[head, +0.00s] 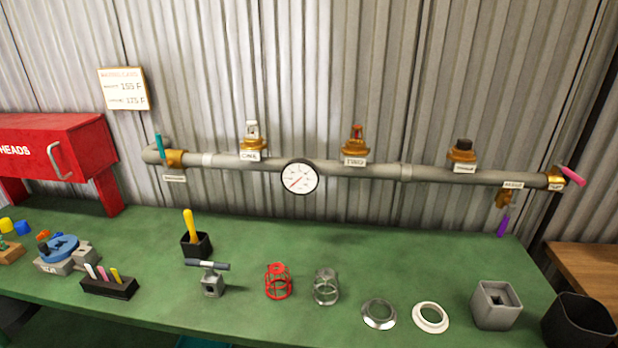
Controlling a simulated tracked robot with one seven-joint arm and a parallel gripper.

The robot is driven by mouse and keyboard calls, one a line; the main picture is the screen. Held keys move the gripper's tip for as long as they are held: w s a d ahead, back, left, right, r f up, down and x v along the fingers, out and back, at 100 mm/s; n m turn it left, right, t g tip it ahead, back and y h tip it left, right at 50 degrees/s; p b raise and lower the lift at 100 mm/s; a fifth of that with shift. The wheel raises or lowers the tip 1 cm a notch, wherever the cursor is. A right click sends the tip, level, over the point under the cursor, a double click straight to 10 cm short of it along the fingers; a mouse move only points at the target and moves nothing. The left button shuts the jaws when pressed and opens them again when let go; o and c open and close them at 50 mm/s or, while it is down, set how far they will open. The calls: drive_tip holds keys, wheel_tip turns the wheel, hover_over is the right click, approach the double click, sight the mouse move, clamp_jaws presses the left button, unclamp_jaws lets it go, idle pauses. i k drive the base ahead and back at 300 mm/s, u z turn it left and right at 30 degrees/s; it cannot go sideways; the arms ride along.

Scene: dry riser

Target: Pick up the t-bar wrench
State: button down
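The t-bar wrench (208,265) appears to be the tool with a dark and light grey crossbar on the green bench (240,245). Its bar lies roughly level across the top of a small grey block (212,286) with a hole in its front. The wrench's lower part is hidden in or behind the block. My gripper is not in view.
A black holder with a yellow-handled tool (189,224) stands just behind the wrench. A black rack of coloured sticks (110,287) is left of it. A red cage (278,281) and a grey cage (326,286) stand right. A pipe with a gauge (300,177) runs behind.

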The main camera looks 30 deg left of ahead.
sight(211, 278)
drive_tip(key=z, duration=1.5)
drive_tip(key=i, duration=0.1)
drive_tip(key=u, duration=2.95)
drive_tip(key=k, duration=0.9)
drive_tip(key=u, duration=0.2)
drive_tip(key=i, duration=0.9)
drive_tip(key=z, duration=0.1)
